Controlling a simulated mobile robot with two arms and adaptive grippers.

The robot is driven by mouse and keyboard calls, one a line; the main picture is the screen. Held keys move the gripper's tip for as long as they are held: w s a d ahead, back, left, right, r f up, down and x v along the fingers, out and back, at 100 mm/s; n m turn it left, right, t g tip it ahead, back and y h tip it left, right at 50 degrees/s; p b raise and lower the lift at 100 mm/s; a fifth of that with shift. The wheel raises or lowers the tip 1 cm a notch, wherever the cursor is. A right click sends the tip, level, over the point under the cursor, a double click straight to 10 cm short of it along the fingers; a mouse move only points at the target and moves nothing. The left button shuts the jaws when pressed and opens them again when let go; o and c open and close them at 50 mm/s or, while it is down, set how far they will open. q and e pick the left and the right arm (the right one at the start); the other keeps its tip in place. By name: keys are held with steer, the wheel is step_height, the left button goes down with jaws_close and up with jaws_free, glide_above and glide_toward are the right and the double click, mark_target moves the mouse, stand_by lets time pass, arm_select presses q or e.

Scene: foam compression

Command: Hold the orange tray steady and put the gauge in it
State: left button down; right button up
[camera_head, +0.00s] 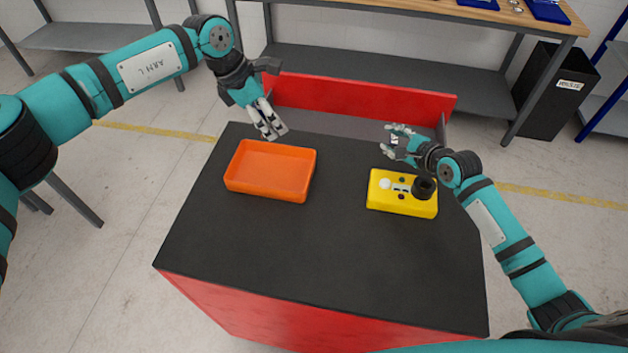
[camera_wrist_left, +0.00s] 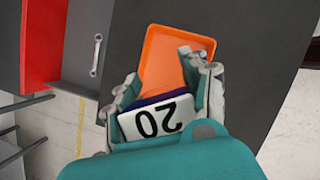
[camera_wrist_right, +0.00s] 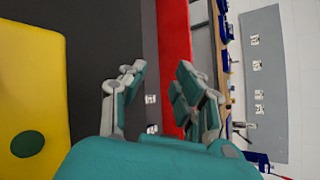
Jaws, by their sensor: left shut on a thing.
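The orange tray (camera_head: 268,172) lies empty on the black table top, left of centre. It also shows in the left wrist view (camera_wrist_left: 165,52). My left gripper (camera_head: 269,125) is above the table's far edge, just behind the tray and apart from it. It is shut on a white block marked 20 (camera_wrist_left: 157,120) with a dark blue edge. I cannot tell for sure whether this block is the gauge. My right gripper (camera_head: 397,140) is open and empty behind the yellow box; its spread fingers show in the right wrist view (camera_wrist_right: 163,90).
The black table top (camera_head: 310,250) is clear in front and between box and tray. A red panel (camera_head: 360,103) rises beyond the far edge.

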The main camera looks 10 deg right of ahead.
steer(key=s+a+g+y, duration=0.1)
steer(key=a+y, duration=0.1)
steer(key=a, duration=0.2)
steer(key=s+a+m+g+y, duration=0.1)
steer(key=s+a, duration=0.1)
steer(key=a, duration=0.3)
steer(key=s+a+g+y, duration=0.1)
steer(key=a+y, duration=0.1)
steer(key=a, duration=0.3)
steer(key=shift+s+r+y, duration=0.2)
steer(key=shift+s+y, duration=0.1)
steer(key=shift+s, duration=0.1)
steer(key=s+a+g+y, duration=0.1)
steer(key=s+a, duration=0.1)
steer(key=s+a+r+g+y, duration=0.1)
steer(key=s+a, duration=0.1)
steer(key=a, duration=0.1)
steer(key=s+a+n+g+y, duration=0.1)
steer(key=a, duration=0.2)
steer(key=shift+s+r+g+y, duration=0.3)
steer(key=shift+s+g, duration=0.1)
steer(key=x, duration=1.1)
steer(key=shift+a+f, duration=0.25)
steer(key=shift+a, duration=0.1)
jaws_close()
